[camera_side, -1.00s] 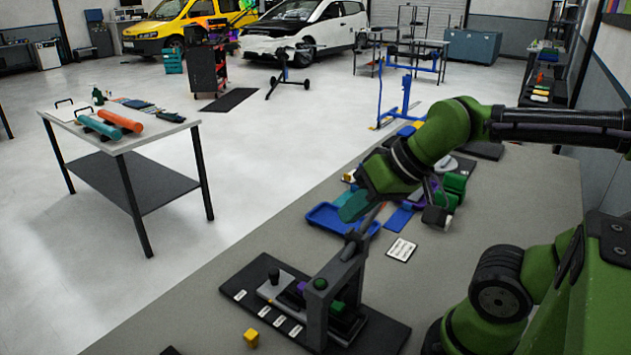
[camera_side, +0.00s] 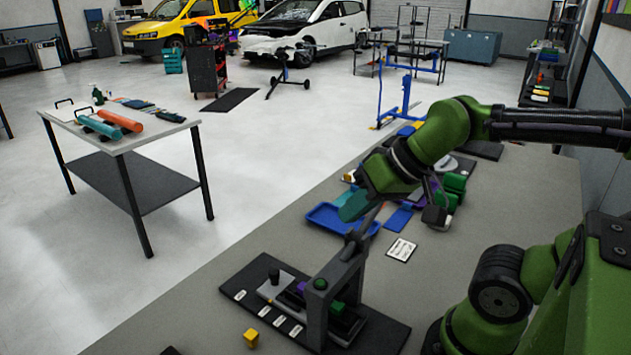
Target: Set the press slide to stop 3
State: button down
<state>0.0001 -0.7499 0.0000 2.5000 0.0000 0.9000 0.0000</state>
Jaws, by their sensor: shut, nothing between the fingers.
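The press (camera_side: 318,312) stands on a dark base board (camera_side: 390,340) at the front of the grey bench. It has a grey upright frame with a lever (camera_side: 353,242) rising from its top. A slide (camera_side: 283,284) with a black knob (camera_side: 274,274) extends from the frame to the left. Several white labels (camera_side: 279,320) lie along the board's front edge; their numbers are too small to read. My gripper (camera_side: 352,209) is above and behind the press, beside the upper end of the lever. It is shut; whether it touches the lever I cannot tell.
A yellow cube (camera_side: 251,338) lies in front of the board. A blue tray (camera_side: 343,219), a white printed card (camera_side: 401,250) and green and dark objects (camera_side: 453,184) lie behind the press. The bench is clear right of the card.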

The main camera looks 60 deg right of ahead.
jog(key=c, duration=1.7)
grip_release()
jog(key=shift+o, duration=1.1)
jog(key=shift+a+f, duration=0.1)
jog(key=shift+f, duration=0.2)
jog(key=o, duration=0.6)
jog(key=w, duration=0.1)
jog(key=w+g, duration=0.1)
jog(key=w, duration=0.1)
jog(key=w+a+f+g, duration=0.1)
jog(key=shift+w+n, duration=0.35)
jog(key=shift+n, duration=0.05)
jog(key=n+g+h, duration=0.2)
jog(key=n+g, duration=0.1)
jog(key=g, duration=0.2)
send_over(274, 271)
jog(key=shift+f, duration=0.9)
notch_tip(274, 271, down, 16)
jog(key=shift+f, duration=0.1)
grip_shut()
